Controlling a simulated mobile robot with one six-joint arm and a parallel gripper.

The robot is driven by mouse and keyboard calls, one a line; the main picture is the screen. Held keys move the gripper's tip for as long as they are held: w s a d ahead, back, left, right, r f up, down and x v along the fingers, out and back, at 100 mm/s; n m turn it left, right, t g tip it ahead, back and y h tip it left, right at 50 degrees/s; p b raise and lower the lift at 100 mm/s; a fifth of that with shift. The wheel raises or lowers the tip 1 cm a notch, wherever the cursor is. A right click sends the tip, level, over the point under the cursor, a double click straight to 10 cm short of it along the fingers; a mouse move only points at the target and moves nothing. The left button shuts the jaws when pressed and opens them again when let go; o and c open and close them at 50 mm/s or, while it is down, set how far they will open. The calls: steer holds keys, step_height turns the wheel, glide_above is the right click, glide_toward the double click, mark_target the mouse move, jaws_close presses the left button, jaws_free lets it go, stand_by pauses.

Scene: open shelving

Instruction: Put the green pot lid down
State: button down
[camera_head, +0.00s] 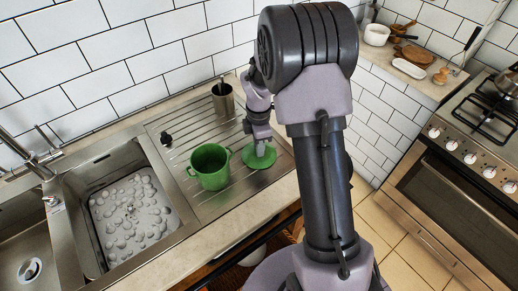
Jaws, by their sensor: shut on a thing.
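A round green pot lid (263,157) is at my gripper (260,147), to the right of the green pot. My gripper points down and is shut on the lid's top; its fingertips are small and partly blurred here. The lid is over the ribbed metal drainboard (230,200); I cannot tell whether it touches the surface. The green pot (209,167) stands upright and open on the drainboard, just left of the lid, with side handles.
A dark metal cup (223,101) stands behind the pot near the wall. The sink (185,225) with grey suds is at left, with a faucet (35,160). A stove (470,150) and a counter with dishes are at right.

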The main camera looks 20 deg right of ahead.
steer(key=c, duration=1.3)
jaws_free()
steer(key=shift+f, duration=0.1)
steer(key=s+a+r+m+t+p, duration=0.1)
steer(key=s+a+r+m+p, duration=0.15)
steer(key=r, duration=0.85)
steer(key=s+a+r+m+t+p, duration=0.1)
steer(key=s+a+r+m+p, duration=0.15)
steer(key=r, duration=0.75)
steer(key=s+a+r+m+t, duration=0.1)
steer(key=s+a+r+m, duration=0.1)
steer(key=s+m, duration=0.3)
steer(key=s+a+r+m+t+y, duration=0.1)
steer(key=s+a+r+m, duration=0.2)
steer(key=s, duration=0.4)
steer(key=s+a+r+m+t+y, duration=0.1)
steer(key=s+a+r+m, duration=0.2)
steer(key=s+m, duration=0.3)
steer(key=shift+s+a+m+t, duration=0.15)
steer(key=shift+a+m+t, duration=0.3)
steer(key=shift+m, duration=0.25)
